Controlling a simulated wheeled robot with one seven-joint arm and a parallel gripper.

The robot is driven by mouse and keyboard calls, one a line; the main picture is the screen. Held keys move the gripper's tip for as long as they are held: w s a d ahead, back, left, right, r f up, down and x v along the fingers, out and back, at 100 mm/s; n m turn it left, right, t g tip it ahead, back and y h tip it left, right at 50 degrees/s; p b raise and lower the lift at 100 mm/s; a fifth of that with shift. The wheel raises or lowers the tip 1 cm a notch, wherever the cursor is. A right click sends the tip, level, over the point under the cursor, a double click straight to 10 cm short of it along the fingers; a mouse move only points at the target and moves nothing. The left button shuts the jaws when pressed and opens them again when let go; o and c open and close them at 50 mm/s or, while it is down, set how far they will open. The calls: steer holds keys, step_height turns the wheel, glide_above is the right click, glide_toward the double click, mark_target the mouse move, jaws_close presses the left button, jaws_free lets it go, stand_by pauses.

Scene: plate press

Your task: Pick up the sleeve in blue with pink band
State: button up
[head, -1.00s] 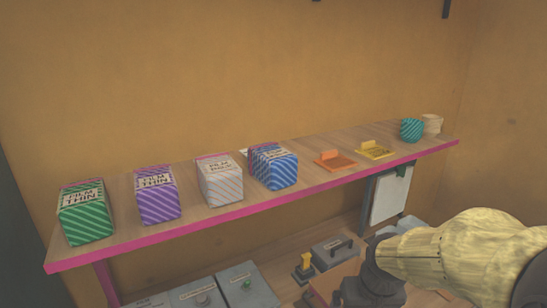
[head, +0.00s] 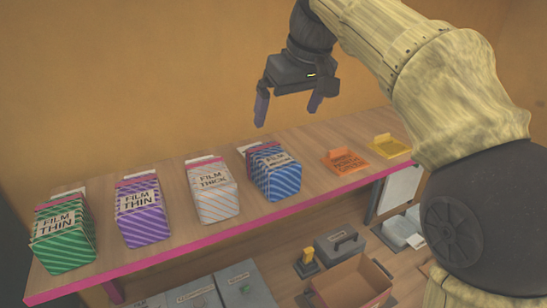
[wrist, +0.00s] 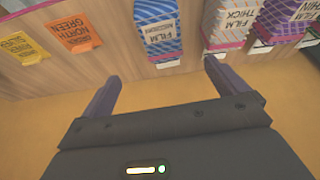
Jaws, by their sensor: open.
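The blue sleeve with white diagonal stripes and a pink band (head: 275,174) stands on the shelf, rightmost of the row of film sleeves. Its label reads "FILM" with a smaller second word. It also shows in the wrist view (wrist: 157,27), upside down, at the top and ahead of the fingers. My gripper (head: 288,115) is open and empty, in the air above the shelf and over the blue sleeve, fingers pointing down. In the wrist view both fingers of my gripper (wrist: 160,85) are spread apart with nothing between them.
A white-grey sleeve (head: 212,194) stands left of the blue one, then purple (head: 142,213) and green (head: 65,234) sleeves. Orange (head: 346,161) and yellow (head: 389,146) cards lie to the right. The pink-edged shelf (head: 185,241) has a wall behind it. Boxes and an open tray (head: 352,284) sit below.

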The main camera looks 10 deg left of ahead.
mark_target(273, 156)
steer(key=x, duration=0.7)
steer(key=p+x, duration=0.1)
steer(key=x, duration=0.3)
steer(key=shift+s+a+f, duration=0.15)
steer(key=shift+s, duration=0.1)
steer(key=shift+w+a+f, duration=0.1)
steer(key=shift+w+f, duration=0.2)
steer(key=shift+f, duration=0.05)
steer(key=shift+s, duration=0.25)
steer(key=p+x, duration=0.2)
steer(key=x, duration=0.2)
steer(key=shift+w+a+f, duration=0.15)
steer(key=shift+f, duration=0.35)
steer(key=shift+f, duration=0.25)
steer(key=c, duration=1.2)
